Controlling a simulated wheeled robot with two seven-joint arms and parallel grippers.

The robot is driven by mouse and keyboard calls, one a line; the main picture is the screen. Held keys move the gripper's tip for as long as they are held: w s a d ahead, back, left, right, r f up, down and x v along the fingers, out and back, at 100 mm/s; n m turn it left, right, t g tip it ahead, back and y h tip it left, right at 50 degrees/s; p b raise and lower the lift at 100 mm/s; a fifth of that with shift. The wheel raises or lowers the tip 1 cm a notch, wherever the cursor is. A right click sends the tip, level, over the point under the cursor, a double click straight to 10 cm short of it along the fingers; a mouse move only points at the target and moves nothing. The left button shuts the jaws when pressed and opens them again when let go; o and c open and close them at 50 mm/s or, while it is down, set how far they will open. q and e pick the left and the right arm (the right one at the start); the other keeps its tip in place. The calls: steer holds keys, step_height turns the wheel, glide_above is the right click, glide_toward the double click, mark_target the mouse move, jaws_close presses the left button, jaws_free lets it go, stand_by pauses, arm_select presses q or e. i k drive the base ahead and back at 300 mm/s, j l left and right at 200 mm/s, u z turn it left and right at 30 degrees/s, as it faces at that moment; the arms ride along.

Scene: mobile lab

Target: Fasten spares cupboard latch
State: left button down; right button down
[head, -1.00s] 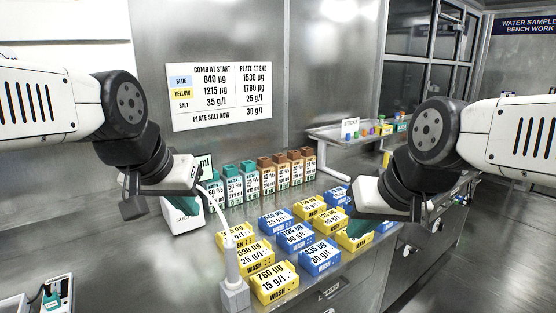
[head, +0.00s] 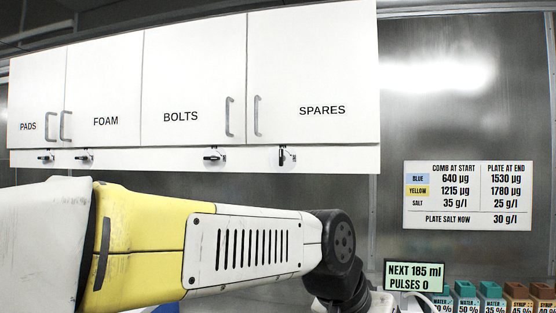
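The white spares cupboard (head: 310,75) is the rightmost wall cupboard in the head view. Its door looks closed, with a grey handle (head: 257,116) near its left edge. Below the door, on the white rail, is its small dark latch (head: 283,156), which hangs upright, unlike the other latches, which lie level. My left arm crosses the lower part of the view, well below the latch. Its gripper is cut off beyond the bottom edge. My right gripper is out of view.
The pads (head: 36,100), foam (head: 105,90) and bolts (head: 190,80) cupboards look closed, left of spares. Open air lies between my arm and the rail.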

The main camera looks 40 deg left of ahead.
mark_target(281, 158)
steer(key=u, duration=1.35)
